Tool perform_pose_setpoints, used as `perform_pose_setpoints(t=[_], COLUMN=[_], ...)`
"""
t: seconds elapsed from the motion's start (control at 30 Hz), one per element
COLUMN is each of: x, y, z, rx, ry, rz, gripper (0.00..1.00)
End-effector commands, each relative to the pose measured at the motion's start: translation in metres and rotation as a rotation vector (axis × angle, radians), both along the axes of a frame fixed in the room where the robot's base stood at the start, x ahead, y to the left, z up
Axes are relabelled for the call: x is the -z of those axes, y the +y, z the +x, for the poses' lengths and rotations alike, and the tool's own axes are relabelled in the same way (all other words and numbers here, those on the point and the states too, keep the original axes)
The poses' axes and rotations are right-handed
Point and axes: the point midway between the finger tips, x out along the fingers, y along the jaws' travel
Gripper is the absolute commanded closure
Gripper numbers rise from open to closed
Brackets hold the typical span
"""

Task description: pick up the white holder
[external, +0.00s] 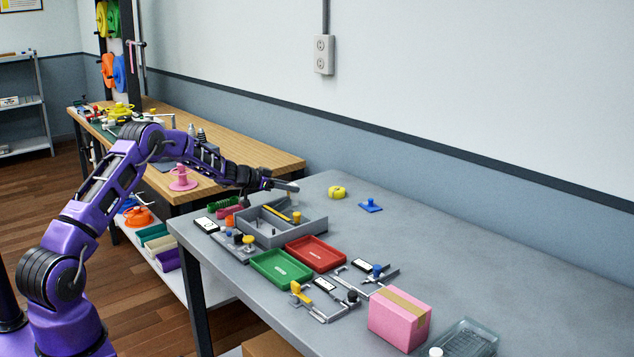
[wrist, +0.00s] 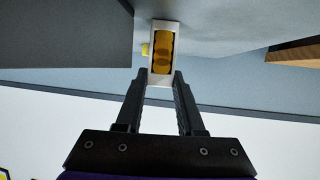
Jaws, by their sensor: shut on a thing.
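My gripper (external: 272,184) is above the grey divided tray (external: 262,238) on the grey table in the external view. In the wrist view, the fingers of my gripper (wrist: 160,76) are closed on the near end of the white holder (wrist: 152,66). The holder is a narrow white frame with yellow-orange rounded shapes inside. In the external view the white holder (external: 288,186) shows as a small pale piece at the fingertips, raised over the tray. Its far details are too small to tell there.
A yellow ring (external: 337,192) and a blue piece (external: 371,205) lie behind the tray. Green (external: 282,268) and red (external: 316,254) trays, clamps and a pink box (external: 399,318) stand in front. The table's right rear is clear. A wooden bench (external: 235,140) adjoins at left.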

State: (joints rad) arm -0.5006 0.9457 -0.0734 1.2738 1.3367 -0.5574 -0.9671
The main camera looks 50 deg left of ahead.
Motion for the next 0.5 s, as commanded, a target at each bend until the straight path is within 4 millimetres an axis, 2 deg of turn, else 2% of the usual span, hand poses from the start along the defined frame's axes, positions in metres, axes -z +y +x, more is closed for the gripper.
perform_pose_setpoints(t=[0.03,0.1,0.5], x=[0.0001,0.0001,-0.0055], y=[0.0,0.0,0.0001], z=[-0.0001,-0.0001,0.0001], rx=[0.0,0.0,0.0], ry=[0.0,0.0,-0.001], rz=[0.0,0.0,0.001], gripper=[0.91,1.0,1.0])
